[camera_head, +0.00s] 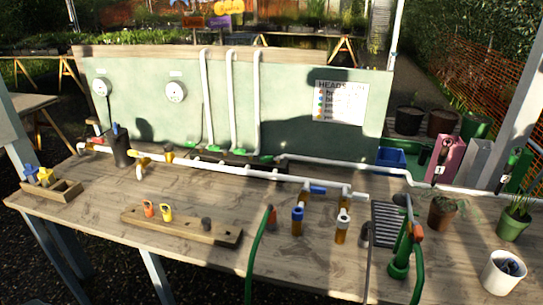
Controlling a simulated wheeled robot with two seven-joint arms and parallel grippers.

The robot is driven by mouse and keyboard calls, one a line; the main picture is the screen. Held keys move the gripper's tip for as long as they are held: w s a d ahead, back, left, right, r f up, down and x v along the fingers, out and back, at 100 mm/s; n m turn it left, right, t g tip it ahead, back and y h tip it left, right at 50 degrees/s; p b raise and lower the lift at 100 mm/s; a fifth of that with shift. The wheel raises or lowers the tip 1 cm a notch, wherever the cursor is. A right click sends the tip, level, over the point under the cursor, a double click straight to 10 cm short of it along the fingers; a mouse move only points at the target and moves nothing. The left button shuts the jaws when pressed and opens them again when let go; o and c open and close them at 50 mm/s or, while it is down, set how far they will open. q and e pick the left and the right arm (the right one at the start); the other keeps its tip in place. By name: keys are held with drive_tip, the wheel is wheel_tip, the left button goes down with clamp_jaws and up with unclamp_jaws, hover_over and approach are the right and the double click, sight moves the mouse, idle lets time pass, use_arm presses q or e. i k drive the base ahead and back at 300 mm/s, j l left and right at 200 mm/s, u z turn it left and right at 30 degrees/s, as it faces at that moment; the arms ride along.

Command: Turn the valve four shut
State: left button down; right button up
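A white pipe (225,167) runs along the wooden bench in front of a pale green board. Several valve handles show on the pipework: a yellow one (140,154) at the left, a blue one (317,190) at the middle right, and small green ones, one at the foot of a left riser (210,147) and one near the right riser (267,158). No number is readable on any of them, so I cannot tell which is valve four. Neither of my grippers shows in the head view.
A wooden rack (180,226) holds orange and yellow fittings. Brown bottles (297,222) hang or stand below the front pipe. Green hoses with orange ends (260,245) rise at the front edge. A dark grate (387,224), plant pots (442,211) and a white pot (502,272) crowd the right.

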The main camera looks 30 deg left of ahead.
sight(269, 158)
drive_tip(key=i+l+u, duration=0.15)
drive_tip(key=i+l, duration=0.15)
drive_tip(key=i+l+u, duration=0.15)
drive_tip(key=i+l, duration=0.15)
drive_tip(key=l, duration=0.25)
